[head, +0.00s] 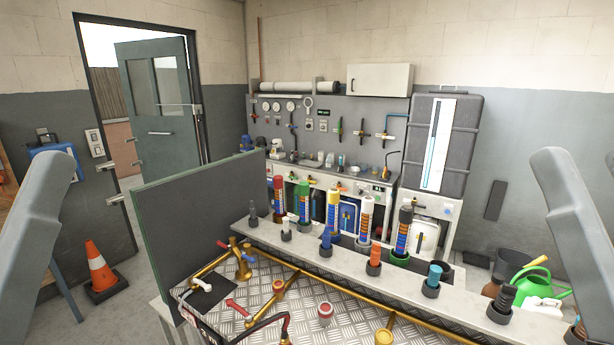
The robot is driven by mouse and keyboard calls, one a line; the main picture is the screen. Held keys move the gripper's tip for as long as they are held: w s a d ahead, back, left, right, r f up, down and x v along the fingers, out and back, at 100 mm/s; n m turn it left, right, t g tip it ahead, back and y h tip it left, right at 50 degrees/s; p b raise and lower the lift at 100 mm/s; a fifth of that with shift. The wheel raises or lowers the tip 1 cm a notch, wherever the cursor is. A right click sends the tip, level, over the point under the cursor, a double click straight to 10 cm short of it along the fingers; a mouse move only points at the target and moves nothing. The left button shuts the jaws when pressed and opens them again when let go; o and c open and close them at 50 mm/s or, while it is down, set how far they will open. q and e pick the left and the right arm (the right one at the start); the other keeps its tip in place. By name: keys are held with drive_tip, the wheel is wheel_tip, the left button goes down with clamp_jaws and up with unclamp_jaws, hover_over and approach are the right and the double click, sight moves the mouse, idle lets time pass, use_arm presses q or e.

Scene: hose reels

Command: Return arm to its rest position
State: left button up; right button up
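Grey links of my two arms stand at the far left and far right edges of the head view, rising and leaning inward. Neither gripper shows in the picture, so I cannot see their fingers or anything in them. Both visible links are apart from the workbench (300,300), whose tread-plate top lies between them. No hose reel can be made out clearly.
A pale shelf (342,262) with several coloured cylinders runs along the bench. Brass pipes (285,287), a red-topped fitting (325,313) and a black hose (262,324) lie on the plate. A dark panel (205,220) stands at left. An orange cone (100,270) is on the floor.

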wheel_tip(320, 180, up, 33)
drive_tip(key=p, duration=3)
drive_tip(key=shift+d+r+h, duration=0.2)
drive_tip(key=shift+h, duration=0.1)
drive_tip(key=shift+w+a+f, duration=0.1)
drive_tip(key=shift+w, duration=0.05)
